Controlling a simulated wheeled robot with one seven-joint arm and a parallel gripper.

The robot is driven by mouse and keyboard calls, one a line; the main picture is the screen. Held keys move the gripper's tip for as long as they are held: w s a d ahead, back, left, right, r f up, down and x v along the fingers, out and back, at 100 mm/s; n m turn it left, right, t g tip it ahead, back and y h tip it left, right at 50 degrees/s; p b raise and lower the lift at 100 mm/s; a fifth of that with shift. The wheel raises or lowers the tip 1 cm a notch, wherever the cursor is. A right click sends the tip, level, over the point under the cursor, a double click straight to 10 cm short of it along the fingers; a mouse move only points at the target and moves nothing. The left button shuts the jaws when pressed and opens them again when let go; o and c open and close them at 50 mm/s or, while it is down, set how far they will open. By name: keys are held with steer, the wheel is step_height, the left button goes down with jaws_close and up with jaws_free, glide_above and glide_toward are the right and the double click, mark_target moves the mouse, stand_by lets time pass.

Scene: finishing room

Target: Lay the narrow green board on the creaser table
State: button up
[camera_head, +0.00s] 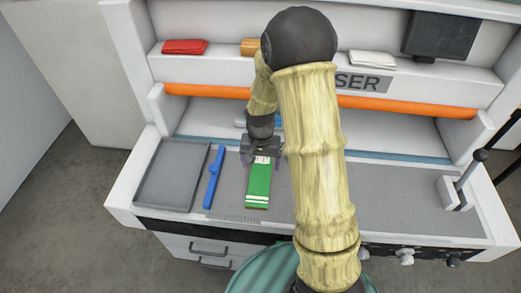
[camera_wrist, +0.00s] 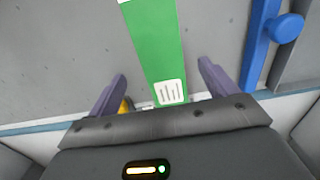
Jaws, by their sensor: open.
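The narrow green board (camera_head: 257,185) has white stripes near its front end and a pale label at its far end. It appears to lie flat on the grey bed of the creaser table (camera_head: 385,200), pointing front to back. My gripper (camera_head: 263,152) is at the board's far end. In the wrist view the green board (camera_wrist: 157,40) runs up from between the two purple fingers of my gripper (camera_wrist: 161,75), with its label near the palm. The fingers are apart, with a gap on each side of the board. I cannot tell their exact height above the bed.
A blue bar (camera_head: 213,177) lies left of the board, beside a dark grey tray (camera_head: 172,172). An orange bar (camera_head: 400,106) spans the machine behind. A lever (camera_head: 467,175) stands at the right. Red (camera_head: 185,47) and white (camera_head: 372,59) items lie on the upper shelf.

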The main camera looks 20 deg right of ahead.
mark_target(261, 177)
step_height(261, 177, up, 7)
steer(key=shift+f+b, duration=0.2)
steer(key=shift+b, duration=0.2)
steer(key=shift+s, duration=0.1)
steer(key=s+r+n+t, duration=0.1)
steer(key=s+r+n, duration=0.1)
steer(key=s, duration=0.4)
steer(key=s+r+n+t, duration=0.1)
steer(key=s+r+n, duration=0.1)
steer(key=s, duration=0.5)
steer(key=shift+r+n+t, duration=0.25)
steer(key=shift+n+t, duration=0.05)
steer(key=shift+s, duration=0.15)
